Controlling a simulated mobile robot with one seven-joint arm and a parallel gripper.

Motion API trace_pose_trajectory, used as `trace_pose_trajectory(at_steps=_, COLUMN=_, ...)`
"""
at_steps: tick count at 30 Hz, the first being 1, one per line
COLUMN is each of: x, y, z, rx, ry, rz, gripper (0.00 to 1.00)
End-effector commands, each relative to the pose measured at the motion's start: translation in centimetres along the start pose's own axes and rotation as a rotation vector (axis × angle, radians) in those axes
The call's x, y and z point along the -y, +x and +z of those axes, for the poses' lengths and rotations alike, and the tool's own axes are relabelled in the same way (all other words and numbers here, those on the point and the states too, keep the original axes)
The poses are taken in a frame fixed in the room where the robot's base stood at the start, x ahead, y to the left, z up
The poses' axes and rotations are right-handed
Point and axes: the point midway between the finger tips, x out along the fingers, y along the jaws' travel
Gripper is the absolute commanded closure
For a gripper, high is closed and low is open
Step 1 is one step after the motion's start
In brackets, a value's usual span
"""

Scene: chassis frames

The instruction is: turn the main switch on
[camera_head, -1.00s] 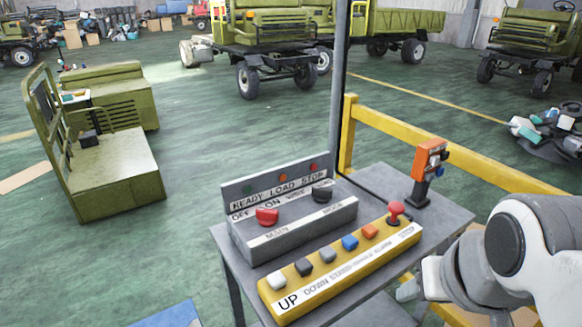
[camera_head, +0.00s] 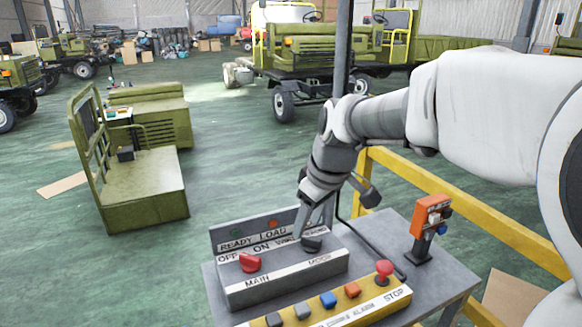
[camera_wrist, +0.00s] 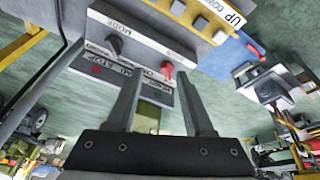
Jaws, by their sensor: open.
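The main switch is a red rotary knob (camera_head: 250,262) above the MAIN label on the grey control box (camera_head: 285,283), with OFF and ON printed behind it. I cannot tell its exact angle. My gripper (camera_head: 308,240) is open and empty above the box, near the black MODE knob (camera_head: 312,244), to the right of the red knob. The gripper appears apart from the red knob. In the wrist view the red knob (camera_wrist: 166,72) shows between the two fingertips (camera_wrist: 159,76), beyond them. The MODE knob also shows in the wrist view (camera_wrist: 115,45).
A yellow button panel (camera_head: 370,310) with a red stop button (camera_head: 384,270) lies in front of the box. An orange switch unit (camera_head: 432,215) stands to the right on the grey table (camera_head: 450,275). A dark post (camera_head: 342,50) and yellow rail (camera_head: 490,225) stand behind.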

Motion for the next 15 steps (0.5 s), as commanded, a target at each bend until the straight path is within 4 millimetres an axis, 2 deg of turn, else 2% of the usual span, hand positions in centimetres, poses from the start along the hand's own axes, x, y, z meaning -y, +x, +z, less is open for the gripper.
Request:
trace_pose_trajectory(at_steps=1, x=-0.3, y=0.8, z=-1.8, rx=-0.003, ry=-0.049, rz=-0.034, gripper=0.47)
trace_pose_trajectory(at_steps=6, x=-0.8, y=3.8, z=-6.1, rx=-0.038, ry=-0.203, rz=-0.125, gripper=0.47)
trace_pose_trajectory(at_steps=10, x=-0.9, y=5.6, z=-8.2, rx=-0.065, ry=-0.278, rz=-0.172, gripper=0.47)
trace_pose_trajectory(at_steps=15, x=-0.9, y=6.9, z=-9.3, rx=-0.084, ry=-0.323, rz=-0.198, gripper=0.47)
